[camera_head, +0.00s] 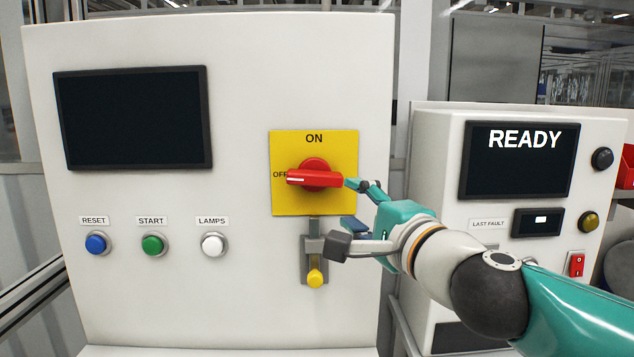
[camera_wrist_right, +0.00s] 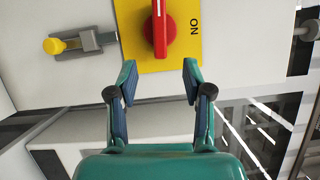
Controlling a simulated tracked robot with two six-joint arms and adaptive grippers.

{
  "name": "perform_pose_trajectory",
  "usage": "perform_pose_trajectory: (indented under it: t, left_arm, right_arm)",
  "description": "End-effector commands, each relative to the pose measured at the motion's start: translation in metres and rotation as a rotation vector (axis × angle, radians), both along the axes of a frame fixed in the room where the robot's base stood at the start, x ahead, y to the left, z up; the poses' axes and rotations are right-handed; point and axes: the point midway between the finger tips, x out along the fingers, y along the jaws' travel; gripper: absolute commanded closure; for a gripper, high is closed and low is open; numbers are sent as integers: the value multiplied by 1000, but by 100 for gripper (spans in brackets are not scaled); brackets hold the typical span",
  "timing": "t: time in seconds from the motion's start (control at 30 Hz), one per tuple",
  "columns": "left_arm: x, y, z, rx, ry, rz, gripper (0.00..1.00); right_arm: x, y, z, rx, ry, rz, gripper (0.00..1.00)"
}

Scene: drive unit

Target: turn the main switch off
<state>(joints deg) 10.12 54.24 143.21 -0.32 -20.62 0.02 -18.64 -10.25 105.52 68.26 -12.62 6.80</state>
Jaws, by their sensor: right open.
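The main switch (camera_head: 312,178) is a red rotary handle on a yellow plate (camera_head: 285,205), on the front of the light cabinet. Its handle lies horizontally, and its white-marked end points left at the OFF label. ON is printed above it. In the right wrist view, the red handle (camera_wrist_right: 158,28) is ahead of the fingers and partly cut off by the top edge. My right gripper (camera_head: 352,207) is open and empty, just right of and below the handle in the head view. Whether a fingertip touches the handle cannot be told. My left gripper is not in view.
A grey latch with a yellow knob (camera_head: 315,278) sits below the switch, partly behind my right gripper. Blue (camera_head: 96,243), green (camera_head: 153,245) and white (camera_head: 213,244) buttons are left, under a dark screen (camera_head: 133,118). A second cabinet with a READY screen (camera_head: 518,165) stands right.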

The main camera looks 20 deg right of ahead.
Motion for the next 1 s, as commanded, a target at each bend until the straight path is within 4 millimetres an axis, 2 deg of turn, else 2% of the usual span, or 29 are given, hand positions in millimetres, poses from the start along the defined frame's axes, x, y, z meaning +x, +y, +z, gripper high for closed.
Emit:
perform_pose_trajectory:
  t: [0.4,0.6,0.8,1.0]
  left_arm:
    - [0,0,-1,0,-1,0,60]
    - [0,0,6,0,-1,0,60]
    - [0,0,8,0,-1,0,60]
    - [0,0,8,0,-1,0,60]
  right_arm:
    - [89,8,1,0,3,-6,50]
    - [122,11,4,-1,2,-6,50]
    - [138,12,4,-1,2,-7,50]
    - [140,12,4,-1,0,-7,50]
